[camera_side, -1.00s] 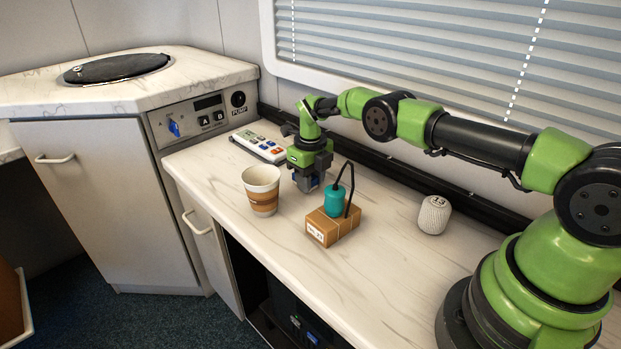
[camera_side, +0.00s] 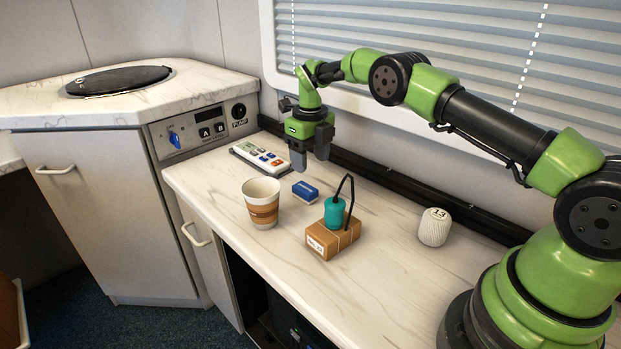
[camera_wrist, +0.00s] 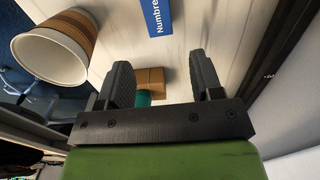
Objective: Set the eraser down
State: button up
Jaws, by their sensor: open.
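The blue eraser (camera_side: 305,191) lies on the marbled counter between the paper cup and the cardboard box. In the wrist view the eraser (camera_wrist: 160,15) shows at the top edge, partly cut off, with white lettering on it. My gripper (camera_side: 310,165) is above the counter over the eraser, apart from it. Its two dark fingers are spread, with nothing between them, as the wrist view also shows (camera_wrist: 163,85).
A paper cup (camera_side: 262,205) stands left of the eraser. A small box (camera_side: 334,240) and a teal object (camera_side: 335,212) with a black loop are at its right. A remote-like device (camera_side: 260,158) lies behind. A white knitted-looking cylinder (camera_side: 434,228) stands farther right, with clear counter between.

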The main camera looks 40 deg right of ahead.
jog(key=s+a+r+n+t, duration=0.1)
jog(key=s+a+r+n, duration=0.1)
jog(key=s+r+n, duration=0.45)
jog(key=s+a+r+n+t, duration=0.15)
jog(key=r+n, duration=0.25)
jog(key=r, duration=0.5)
jog(key=s+a+r+n+t, duration=0.1)
jog(key=s+a+r+n, duration=0.25)
jog(key=r+n, duration=0.35)
jog(key=s+a+n+t+y, duration=0.1)
jog(key=s+n+t, duration=0.1)
jog(key=s+n, duration=0.5)
jog(key=s+a+n+t+y, duration=0.1)
jog(key=s+n, duration=0.6)
jog(key=s, duration=0.5)
jog(key=shift+a+f+t, duration=0.35)
jog(key=shift+f, duration=0.05)
